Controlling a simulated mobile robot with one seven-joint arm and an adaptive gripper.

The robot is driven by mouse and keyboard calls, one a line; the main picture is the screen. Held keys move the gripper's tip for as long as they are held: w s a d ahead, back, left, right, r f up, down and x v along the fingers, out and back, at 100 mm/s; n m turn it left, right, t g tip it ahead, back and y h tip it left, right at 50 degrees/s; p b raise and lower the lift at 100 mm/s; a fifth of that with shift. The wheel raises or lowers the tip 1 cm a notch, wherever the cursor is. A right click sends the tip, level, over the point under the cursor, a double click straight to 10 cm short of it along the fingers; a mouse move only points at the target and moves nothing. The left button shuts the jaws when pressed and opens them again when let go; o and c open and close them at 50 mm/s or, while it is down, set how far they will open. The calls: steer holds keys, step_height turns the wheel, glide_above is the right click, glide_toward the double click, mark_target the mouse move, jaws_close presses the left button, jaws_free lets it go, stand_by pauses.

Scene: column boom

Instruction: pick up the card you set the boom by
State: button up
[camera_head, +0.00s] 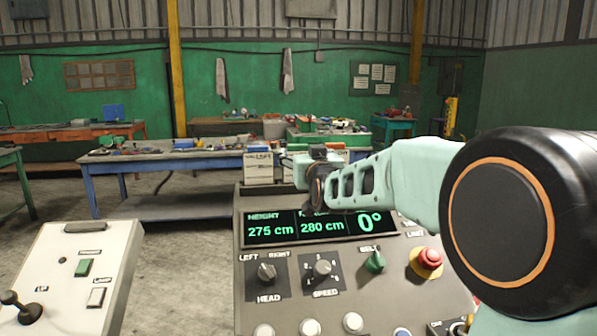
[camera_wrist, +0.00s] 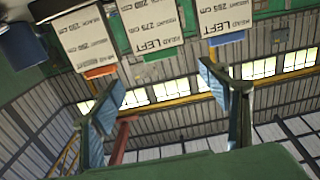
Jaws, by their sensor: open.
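Three white cards with black print show at the top of the wrist view. The middle card (camera_wrist: 150,22) reads HEAD LEFT and HEIGHT 275 cm; its reach line looks like 280 cm. The left card (camera_wrist: 88,38) and right card (camera_wrist: 226,15) are cut off or tilted, and their print is only partly legible. My gripper (camera_wrist: 163,76) is open and empty, its fingers below and apart from the cards. In the head view, my gripper (camera_head: 314,168) hides part of the cards; one white card (camera_head: 258,167) reading LEFT shows left of it.
The console display (camera_head: 270,229) reads HEIGHT 275 cm, 280 cm and 0°. The head knob (camera_head: 267,272) sits below it. A red stop button (camera_head: 430,258) is at right.

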mark_target(298, 147)
steer(key=w, duration=0.2)
steer(key=w+a+p, duration=0.1)
steer(key=w, duration=0.2)
steer(key=shift+w+a, duration=0.1)
steer(key=shift+w+a+f+p, duration=0.1)
steer(key=shift+w+a+p, duration=0.15)
steer(key=shift+w, duration=0.6)
steer(key=shift+w+a+f+p, duration=0.15)
steer(key=shift+w+p, duration=0.15)
steer(key=shift+w, duration=0.6)
steer(key=shift+w+a+f+p, duration=0.15)
steer(key=shift+w+p, duration=0.1)
steer(key=shift+w, duration=0.6)
steer(key=shift+c, duration=0.7)
steer(key=shift+r, duration=0.1)
steer(key=c, duration=1)
steer(key=shift+c, duration=0.7)
steer(key=shift+r, duration=0.1)
